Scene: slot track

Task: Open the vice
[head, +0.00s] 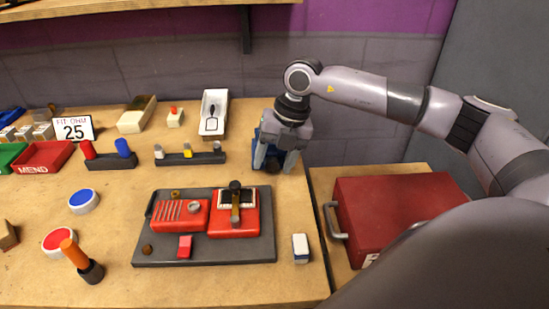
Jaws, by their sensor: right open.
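The vice (267,142) is a blue body at the back right of the workbench, mostly hidden behind my right gripper. A dark round part shows low between the fingers. My right gripper (274,166) points down over the vice, its fingers apart on either side of the vice's front. I cannot tell whether the fingers touch it. The vice's jaws and handle are too covered to read. My left gripper does not show.
A dark tray (262,250) with red blocks lies mid-bench. A red toolbox (400,210) stands right of the bench. A white box (213,112) is left of the gripper. A shelf (130,8) hangs above.

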